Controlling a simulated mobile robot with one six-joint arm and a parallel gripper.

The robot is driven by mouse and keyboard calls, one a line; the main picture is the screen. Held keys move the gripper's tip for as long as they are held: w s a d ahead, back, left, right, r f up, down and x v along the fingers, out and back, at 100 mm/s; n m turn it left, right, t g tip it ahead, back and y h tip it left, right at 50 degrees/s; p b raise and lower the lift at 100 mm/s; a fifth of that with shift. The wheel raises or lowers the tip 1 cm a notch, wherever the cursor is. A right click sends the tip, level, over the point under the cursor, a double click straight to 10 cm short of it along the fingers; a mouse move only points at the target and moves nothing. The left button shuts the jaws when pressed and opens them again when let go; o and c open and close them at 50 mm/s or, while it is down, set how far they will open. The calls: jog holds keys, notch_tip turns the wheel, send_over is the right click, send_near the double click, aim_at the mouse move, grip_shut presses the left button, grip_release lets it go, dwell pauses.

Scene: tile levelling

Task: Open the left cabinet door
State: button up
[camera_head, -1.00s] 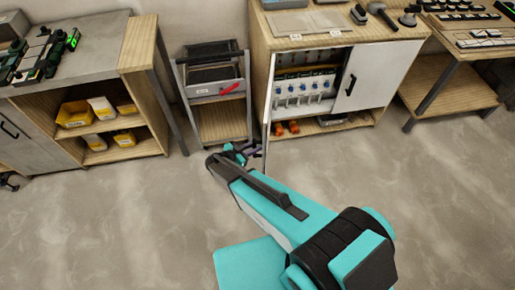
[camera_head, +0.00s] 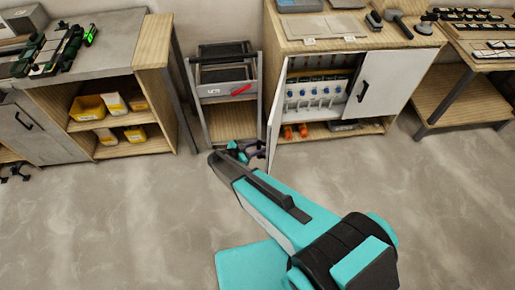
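The cabinet (camera_head: 325,46) stands right of centre with a wooden top. Its left door (camera_head: 275,115) is swung outward and shows nearly edge-on as a thin light panel. The left half of the cabinet is open to view. The right door (camera_head: 385,85) is white with a black handle and is shut. My gripper (camera_head: 258,152) is low and just left of the left door's lower front edge. It is small and dark here, so I cannot tell whether its fingers are open or touch the door.
Inside the cabinet are several hanging tools and orange items (camera_head: 296,131) at the bottom. A grey tool cart (camera_head: 228,90) stands to the left, close to the door. A workbench (camera_head: 95,58) with yellow bins is further left. The floor (camera_head: 110,215) in front is clear.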

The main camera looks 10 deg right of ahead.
jog(key=shift+s, duration=0.3)
jog(key=b+v, duration=0.5)
jog(key=v, duration=0.8)
jog(key=shift+a+r, duration=0.2)
jog(key=shift+a, duration=0.15)
dwell(0.3)
